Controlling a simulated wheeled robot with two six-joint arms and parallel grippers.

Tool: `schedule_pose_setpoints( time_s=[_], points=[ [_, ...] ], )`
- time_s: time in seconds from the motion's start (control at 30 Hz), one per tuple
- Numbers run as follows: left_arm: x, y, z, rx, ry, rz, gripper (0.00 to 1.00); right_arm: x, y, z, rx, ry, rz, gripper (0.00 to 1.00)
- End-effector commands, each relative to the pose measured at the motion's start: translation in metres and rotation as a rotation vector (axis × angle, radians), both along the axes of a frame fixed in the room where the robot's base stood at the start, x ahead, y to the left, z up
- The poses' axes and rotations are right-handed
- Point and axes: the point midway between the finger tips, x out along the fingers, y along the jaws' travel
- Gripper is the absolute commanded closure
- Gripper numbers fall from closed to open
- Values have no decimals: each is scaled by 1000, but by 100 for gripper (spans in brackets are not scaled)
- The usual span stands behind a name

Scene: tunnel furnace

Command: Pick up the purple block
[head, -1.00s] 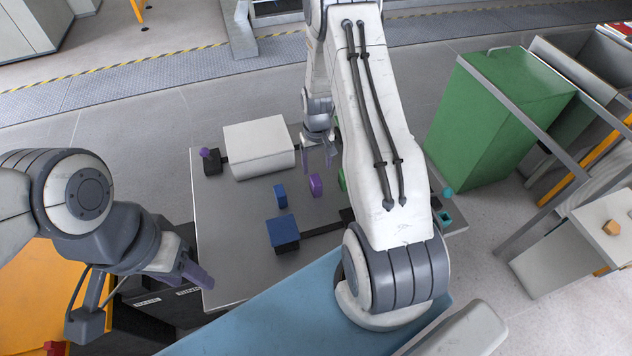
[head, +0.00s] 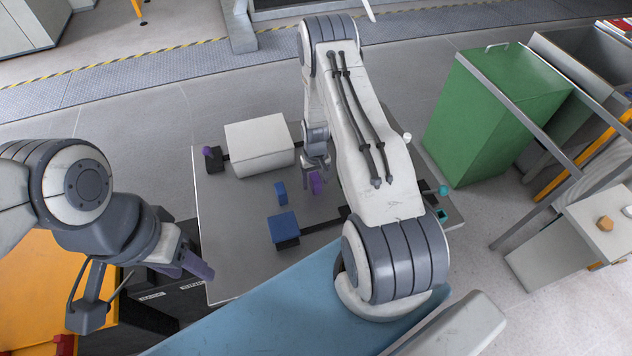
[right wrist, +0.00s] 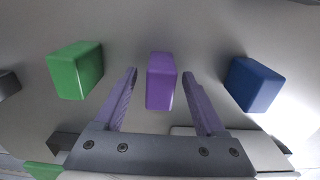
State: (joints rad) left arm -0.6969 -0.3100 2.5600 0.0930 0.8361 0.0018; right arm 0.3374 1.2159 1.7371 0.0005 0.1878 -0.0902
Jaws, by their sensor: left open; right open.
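The purple block (right wrist: 160,82) stands on the grey table between the two open fingers of my right gripper (right wrist: 160,90) in the right wrist view. There is a gap on each side, so the fingers look apart from it. In the head view the purple block (head: 315,184) is partly hidden by my right gripper (head: 316,178), which is just above or around it. My left gripper (head: 195,268) is open and empty, near the table's front left corner, away from the blocks.
A blue block (right wrist: 255,84) stands right of the purple one and a green block (right wrist: 76,70) left of it in the wrist view. On the table (head: 225,225) are a white box (head: 259,145) and a blue-topped fixture (head: 284,228). A green bin (head: 495,110) stands at the right.

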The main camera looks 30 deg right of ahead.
Motion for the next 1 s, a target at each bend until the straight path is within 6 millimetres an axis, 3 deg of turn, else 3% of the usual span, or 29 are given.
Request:
schedule_pose_setpoints(
  time_s=[0.07,0.27,0.73,1.0],
  points=[
    [0,0,0,0,0,0,50,0,0,0,0,0,0,28],
    [0,0,0,0,0,0,50,0,0,0,0,1,0,100],
    [0,0,-4,0,0,0,50,0,0,7,0,0,0,100],
    [0,0,-20,0,0,-1,50,-3,-3,44,-1,-3,-3,100]
  ],
)
